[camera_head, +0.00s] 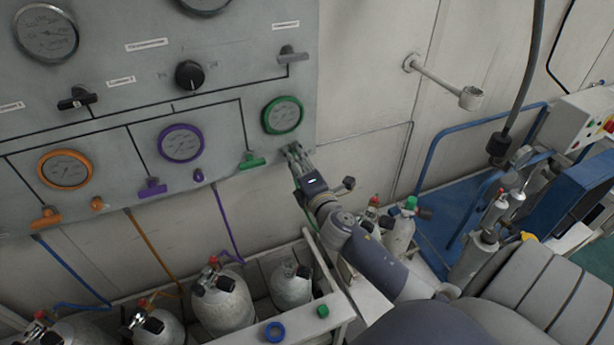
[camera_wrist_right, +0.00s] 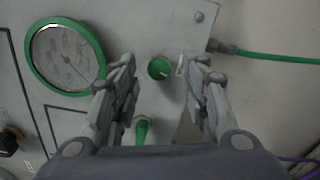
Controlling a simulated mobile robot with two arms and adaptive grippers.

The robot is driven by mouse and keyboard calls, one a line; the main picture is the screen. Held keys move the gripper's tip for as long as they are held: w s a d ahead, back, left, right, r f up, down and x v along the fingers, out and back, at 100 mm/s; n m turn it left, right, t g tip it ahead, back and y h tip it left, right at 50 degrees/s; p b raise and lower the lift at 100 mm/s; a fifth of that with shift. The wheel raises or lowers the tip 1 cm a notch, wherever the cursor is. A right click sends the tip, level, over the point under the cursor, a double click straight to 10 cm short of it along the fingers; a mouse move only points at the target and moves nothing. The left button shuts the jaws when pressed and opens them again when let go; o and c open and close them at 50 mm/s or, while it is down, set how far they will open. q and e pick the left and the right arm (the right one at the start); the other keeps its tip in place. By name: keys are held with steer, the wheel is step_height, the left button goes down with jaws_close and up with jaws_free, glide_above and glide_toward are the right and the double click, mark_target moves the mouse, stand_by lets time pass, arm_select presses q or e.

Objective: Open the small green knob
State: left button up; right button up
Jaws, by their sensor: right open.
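The small green knob (camera_wrist_right: 160,68) is round and sits on the grey panel. In the right wrist view it lies between the two fingers of my right gripper (camera_wrist_right: 158,75), which is open and not seen to touch it. In the head view my right gripper (camera_head: 294,152) is at the panel's lower right edge and hides the knob. A green-rimmed gauge (camera_head: 282,115) is above it; the gauge also shows in the wrist view (camera_wrist_right: 66,57). A green lever handle (camera_head: 252,161) is to its left. My left gripper is not in view.
The grey panel (camera_head: 100,120) also carries purple and orange gauges, levers and small knobs. A green hose (camera_wrist_right: 275,58) leaves the panel edge. Below stand several gas cylinders (camera_head: 222,302) in a white rack. A wall bracket (camera_head: 445,83) sticks out to the right.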

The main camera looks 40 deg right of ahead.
steer(key=v, duration=1)
steer(key=shift+d, duration=0.1)
